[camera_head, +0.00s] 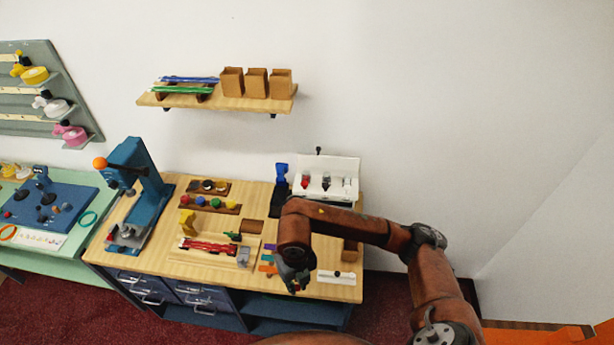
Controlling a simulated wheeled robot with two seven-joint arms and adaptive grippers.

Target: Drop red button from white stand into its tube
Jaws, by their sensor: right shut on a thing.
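My right gripper (294,285) points down at the front edge of the wooden counter, left of a flat white stand (345,279). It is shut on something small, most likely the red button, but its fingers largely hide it. A dark button shows on the white stand; no red one is visible there. An open white case (342,168) stands at the back right of the counter. It holds small containers with a red part (306,181), a dark part (326,182) and a pale part; they may be the tubes. My left gripper is not in view.
A blue press (148,200) with an orange knob stands at the counter's left. Racks of coloured balls (210,204) and a wooden tray with red items (207,247) fill the middle. My right arm crosses before the case. A wall shelf (218,101) hangs above.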

